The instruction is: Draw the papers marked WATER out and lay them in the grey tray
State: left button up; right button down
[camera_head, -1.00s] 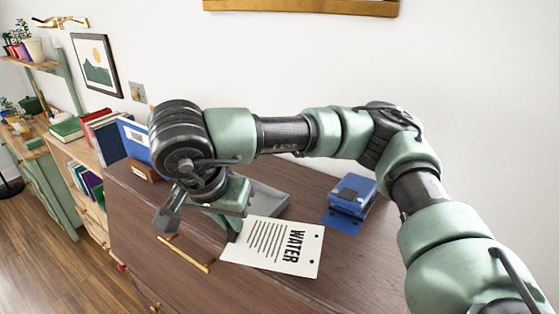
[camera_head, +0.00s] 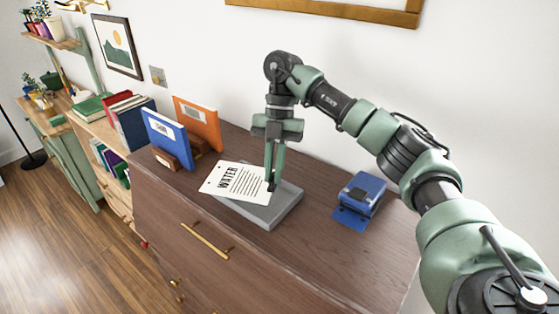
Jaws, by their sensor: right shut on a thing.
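A white paper marked WATER (camera_head: 232,182) is held over the grey tray (camera_head: 283,211) on the brown dresser top. My right gripper (camera_head: 270,186) points down and is shut on the paper's right end. The paper's left part reaches past the tray's left side, and the tray's right part is bare. I cannot tell whether the paper touches the tray. My left gripper is not in view.
A blue binder (camera_head: 166,139) and an orange binder (camera_head: 198,123) stand in a wooden holder at the left. A blue hole punch (camera_head: 361,194) sits at the right. The dresser's front edge has clear room.

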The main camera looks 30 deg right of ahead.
jog(key=f+m+b, duration=0.1)
jog(key=d+f+m+t+b, duration=0.1)
jog(key=f+m, duration=0.1)
jog(key=f+m+b, duration=0.1)
jog(key=b, duration=0.1)
jog(key=shift+w+d+f+t+y, duration=0.15)
jog(key=shift+d+f+t+y, duration=0.15)
jog(key=shift+d+f+y, duration=0.1)
jog(key=shift+f, duration=0.25)
jog(key=shift+f+b, duration=0.4)
jog(key=shift+f, duration=1.1)
jog(key=c, duration=1.4)
grip_release()
jog(key=shift+r, duration=0.15)
